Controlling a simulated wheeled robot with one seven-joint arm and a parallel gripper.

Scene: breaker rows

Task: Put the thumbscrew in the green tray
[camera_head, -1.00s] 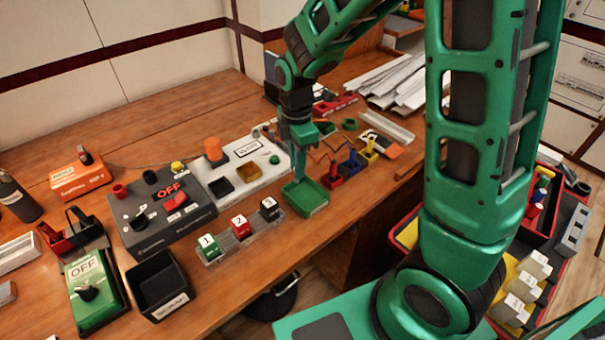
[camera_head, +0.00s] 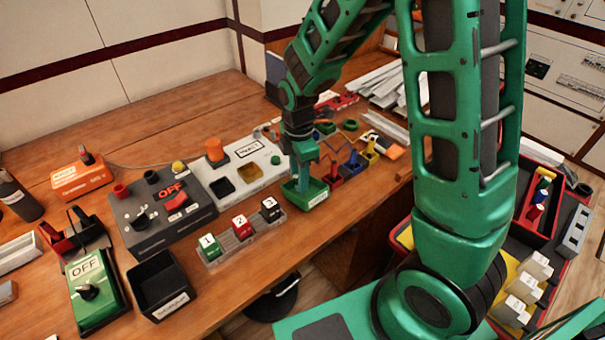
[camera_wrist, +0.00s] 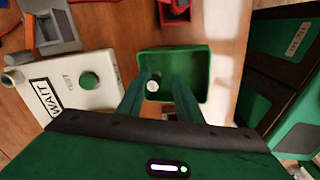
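The green tray (camera_head: 319,199) stands near the table's front edge in the head view, and it fills the middle of the wrist view (camera_wrist: 197,62). My gripper (camera_head: 303,186) points down into the tray from above. In the wrist view its two green fingers (camera_wrist: 162,80) are apart, with a gap between them. A small pale round piece, which looks like the thumbscrew (camera_wrist: 153,86), shows inside the tray beside the left finger. A gap shows between it and the right finger. The thumbscrew cannot be made out in the head view.
A white panel (camera_wrist: 75,85) with a green button lies left of the tray in the wrist view. In the head view, numbered blocks (camera_head: 241,224) stand at the tray's left front. Red, blue and yellow holders (camera_head: 351,165) stand close at its right.

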